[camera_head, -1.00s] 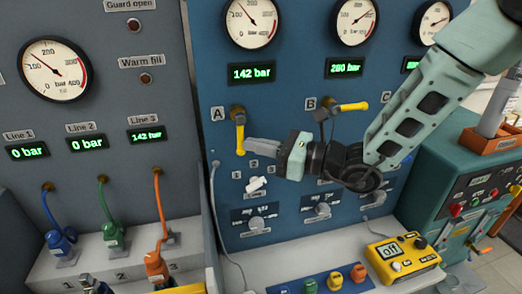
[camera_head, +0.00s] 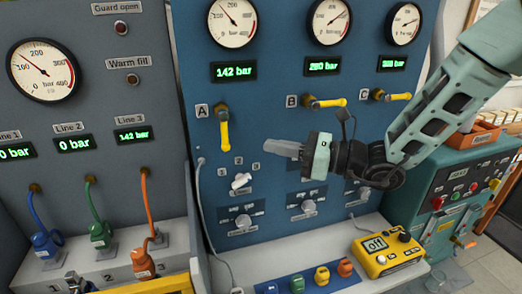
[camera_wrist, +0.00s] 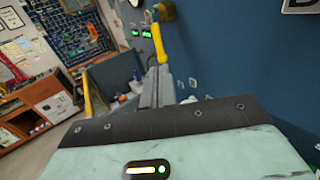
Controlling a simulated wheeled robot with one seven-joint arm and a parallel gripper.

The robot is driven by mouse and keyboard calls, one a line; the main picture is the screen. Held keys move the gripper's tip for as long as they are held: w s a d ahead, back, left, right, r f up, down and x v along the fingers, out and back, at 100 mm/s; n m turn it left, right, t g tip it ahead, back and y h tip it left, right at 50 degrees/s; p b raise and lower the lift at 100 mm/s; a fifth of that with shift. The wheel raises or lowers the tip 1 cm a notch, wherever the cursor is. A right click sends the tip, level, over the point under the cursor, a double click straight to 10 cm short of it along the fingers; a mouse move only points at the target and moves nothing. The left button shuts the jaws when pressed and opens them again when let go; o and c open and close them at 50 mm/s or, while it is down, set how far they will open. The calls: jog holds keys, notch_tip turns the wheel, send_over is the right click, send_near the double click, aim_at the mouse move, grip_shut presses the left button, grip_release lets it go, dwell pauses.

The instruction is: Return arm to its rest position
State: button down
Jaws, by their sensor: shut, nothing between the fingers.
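My gripper (camera_head: 268,148) is shut and empty in front of the blue panel (camera_head: 250,105). It points left, below and to the right of the yellow lever under label A (camera_head: 224,132), and apart from it. That lever hangs straight down. Lever B (camera_head: 328,103) and lever C (camera_head: 391,97) lie level, pointing right. In the wrist view my shut fingers (camera_wrist: 159,86) show at the middle, with a yellow lever (camera_wrist: 158,45) beyond them.
A yellow meter (camera_head: 388,254) reading "off" stands on the bench ledge at lower right. Several coloured plugs sit beside it. The teal cabinet (camera_head: 440,195) with an orange tray (camera_head: 478,137) is at right. Coloured hoses (camera_head: 148,205) hang on the grey panel at left.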

jog(key=b+v, duration=0.2)
jog(key=v, duration=0.4)
jog(key=s+a+f+n+g+h, duration=0.25)
jog(key=s+n+g, duration=0.3)
jog(key=s, duration=0.35)
jog(key=s+a+f+n+g+h, duration=0.2)
jog(key=s+n+g+h, duration=0.25)
jog(key=s+n, duration=0.35)
jog(key=s+d+f+n+t+h, duration=0.4)
jog(key=s+d+n+h, duration=0.4)
jog(key=n, duration=0.8)
jog(key=shift+d+f+t+h+b, duration=0.35)
jog(key=shift+d+h, duration=0.3)
jog(key=shift+h, duration=0.35)
